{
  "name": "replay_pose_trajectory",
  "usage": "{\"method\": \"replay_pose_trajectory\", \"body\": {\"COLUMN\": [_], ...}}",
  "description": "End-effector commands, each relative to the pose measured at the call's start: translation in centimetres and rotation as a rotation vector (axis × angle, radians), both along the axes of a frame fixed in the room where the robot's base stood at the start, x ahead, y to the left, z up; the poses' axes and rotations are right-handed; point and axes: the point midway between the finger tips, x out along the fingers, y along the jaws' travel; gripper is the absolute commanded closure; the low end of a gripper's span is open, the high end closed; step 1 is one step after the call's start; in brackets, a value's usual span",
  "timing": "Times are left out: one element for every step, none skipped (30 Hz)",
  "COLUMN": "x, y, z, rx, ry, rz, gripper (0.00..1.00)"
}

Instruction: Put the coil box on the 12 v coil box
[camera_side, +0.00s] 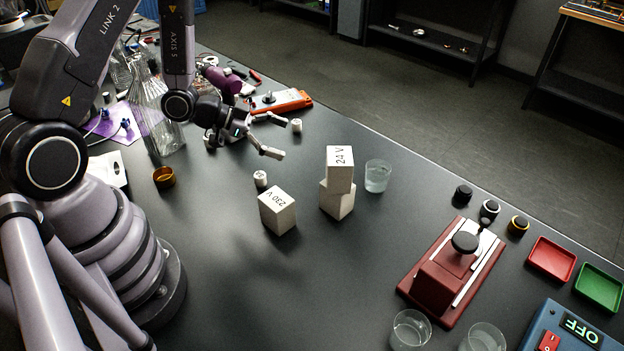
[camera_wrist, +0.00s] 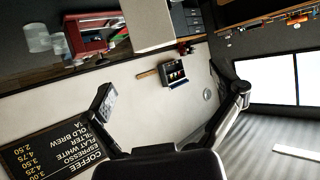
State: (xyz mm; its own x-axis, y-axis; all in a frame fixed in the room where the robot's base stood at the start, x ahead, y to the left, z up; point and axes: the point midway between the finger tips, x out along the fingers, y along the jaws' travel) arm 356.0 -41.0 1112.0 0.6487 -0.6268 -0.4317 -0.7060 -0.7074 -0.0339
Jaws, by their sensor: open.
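A white box marked 24 V (camera_side: 340,170) stands on top of another white box (camera_side: 337,201), a little turned against it. No label shows on the lower box. A third white box, marked 230 V (camera_side: 278,212), stands alone on the table to the left of the stack. My gripper (camera_side: 275,136) is open and empty, above the table, up and left of the stack and apart from all boxes. Its spread fingers (camera_wrist: 172,95) also show in the wrist view. A pale block (camera_wrist: 150,24) is cut off at that view's top edge; I cannot tell which box it is.
A glass (camera_side: 377,176) stands close right of the stack. A red press (camera_side: 452,267) is to the right. The dark table in front of the boxes is clear.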

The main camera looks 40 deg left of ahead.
Motion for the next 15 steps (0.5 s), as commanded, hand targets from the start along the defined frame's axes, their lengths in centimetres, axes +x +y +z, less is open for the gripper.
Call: {"method": "replay_pose_trajectory", "body": {"x": [0.6, 0.9, 1.4, 1.8, 2.1, 2.3, 2.4, 2.4, 2.1, 1.8, 1.3, 0.5, -0.3, -1.2, -2.5], "y": [0.5, 0.9, 1.5, 2.1, 2.8, 3.8, 4.5, 5.2, 6.0, 6.6, 7.1, 7.7, 8.0, 8.3, 8.5], "z": [0.8, 1.2, 2.0, 2.7, 3.6, 4.9, 6.0, 7.1, 8.8, 10.0, 11.3, 12.9, 14.2, 15.4, 16.9], "rx": [0.057, 0.1, 0.165, 0.216, 0.267, 0.331, 0.374, 0.411, 0.453, 0.477, 0.496, 0.513, 0.518, 0.519, 0.513], "ry": [-0.002, 0.004, 0.015, 0.024, 0.037, 0.055, 0.069, 0.086, 0.106, 0.125, 0.143, 0.169, 0.189, 0.211, 0.241], "rz": [0.008, 0.019, 0.039, 0.06, 0.089, 0.132, 0.17, 0.211, 0.266, 0.311, 0.357, 0.417, 0.461, 0.505, 0.56], "gripper": [0.07, 0.07, 0.07, 0.07, 0.07, 0.07, 0.07, 0.07, 0.07, 0.07, 0.07, 0.07, 0.07, 0.07, 0.07]}}
